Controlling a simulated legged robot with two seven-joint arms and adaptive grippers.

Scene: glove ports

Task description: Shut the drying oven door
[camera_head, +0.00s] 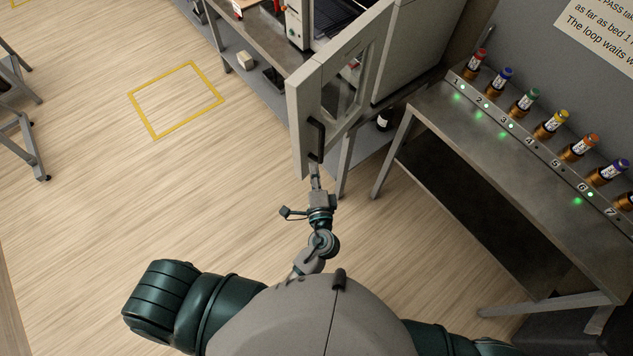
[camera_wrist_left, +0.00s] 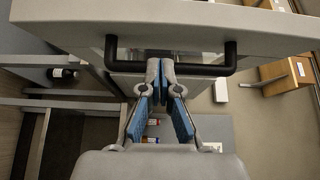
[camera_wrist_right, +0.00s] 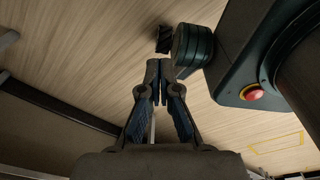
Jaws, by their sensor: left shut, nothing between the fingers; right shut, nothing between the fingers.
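The drying oven door (camera_head: 300,115) is a light grey framed panel with a window, standing open and swung out toward me in the head view. Its black bar handle (camera_head: 316,140) is on the near end. In the left wrist view the door (camera_wrist_left: 180,18) spans the top, with the handle (camera_wrist_left: 205,70) below it. My left gripper (camera_head: 314,168) is shut and empty, its tips close to the handle; I cannot tell whether they touch. The oven body (camera_head: 425,50) stands behind the door. My right gripper (camera_wrist_right: 159,68) is shut and empty over the floor, away from the door.
A metal bench (camera_head: 500,140) with several numbered, coloured-cap bottles stands at the right. The oven's table (camera_head: 250,40) is behind the door, with a dark bottle (camera_head: 385,118) on its lower shelf. Open wooden floor with a yellow square (camera_head: 158,133) lies left.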

